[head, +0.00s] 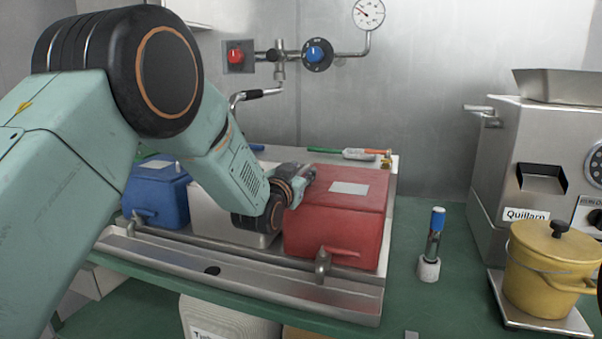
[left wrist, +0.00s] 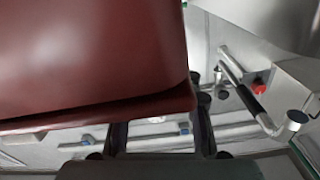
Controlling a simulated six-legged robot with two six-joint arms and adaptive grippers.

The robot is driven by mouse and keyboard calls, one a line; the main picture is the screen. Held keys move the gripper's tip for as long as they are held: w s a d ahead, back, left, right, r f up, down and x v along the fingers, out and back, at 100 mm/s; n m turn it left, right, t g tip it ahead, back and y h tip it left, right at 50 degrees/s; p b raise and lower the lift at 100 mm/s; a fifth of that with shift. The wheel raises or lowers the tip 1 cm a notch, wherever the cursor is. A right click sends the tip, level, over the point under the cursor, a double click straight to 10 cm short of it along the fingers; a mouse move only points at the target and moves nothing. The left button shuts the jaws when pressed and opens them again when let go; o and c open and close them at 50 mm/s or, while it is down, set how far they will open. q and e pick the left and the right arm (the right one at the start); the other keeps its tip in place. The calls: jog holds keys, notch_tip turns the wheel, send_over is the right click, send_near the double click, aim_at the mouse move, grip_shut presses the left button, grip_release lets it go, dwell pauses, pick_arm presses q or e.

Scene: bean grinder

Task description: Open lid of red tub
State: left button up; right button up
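The red tub (head: 333,232) stands at the right end of the metal tray (head: 250,284). In the left wrist view, the dark red tub (left wrist: 85,55) fills the upper left. The left gripper's fingers (left wrist: 161,130) are apart beside its lower edge, with nothing seen held between them. My right gripper is not in view.
A white tub (head: 215,215) and a blue tub (head: 160,192) stand left of the red one, partly behind my arm. A blue-topped tool (head: 436,235) stands in a holder to the right. A yellow pot (head: 545,270) and a steel machine (head: 510,160) are farther right.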

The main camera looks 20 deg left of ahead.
pick_arm(q)
jog(key=shift+w+f, duration=0.25)
jog(key=shift+w, duration=0.2)
jog(key=shift+s+r, duration=0.25)
jog(key=c, duration=0.4)
jog(key=shift+f, duration=0.1)
grip_shut()
